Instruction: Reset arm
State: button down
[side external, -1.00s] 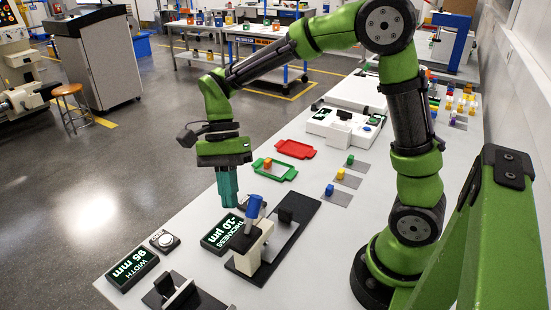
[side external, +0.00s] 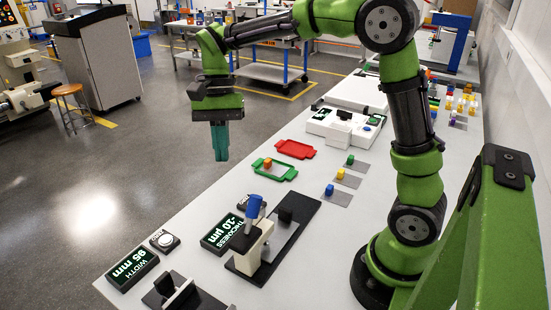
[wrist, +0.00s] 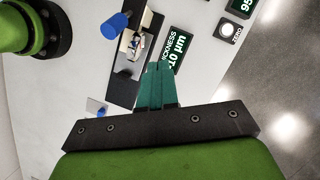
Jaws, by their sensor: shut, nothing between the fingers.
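My green arm reaches out to the left over the table's left edge in the side external view. My gripper (side external: 220,157) hangs down with its teal fingers together and nothing between them. It is in the air, above and left of the green tray. In the wrist view the teal fingers (wrist: 160,68) point toward the thickness gauge (wrist: 130,50). That gauge, with its blue knob, also stands on the table in the side external view (side external: 255,245), below and right of my gripper.
A green tray (side external: 285,174) holds an orange block. A red tray (side external: 295,149) looks empty. Blue, yellow and green blocks sit on grey plates at right. Thickness (side external: 222,233) and width (side external: 132,268) displays and a round button (side external: 164,240) stand near the table's left edge.

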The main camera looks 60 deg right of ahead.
jog(key=s+d+r+n+t+h, duration=0.1)
jog(key=s+n+t, duration=0.6)
jog(key=s, duration=0.7)
jog(key=shift+d+r+n+t, duration=0.45)
jog(key=shift+d+t, duration=0.4)
jog(key=shift+t, duration=0.35)
dwell(0.6)
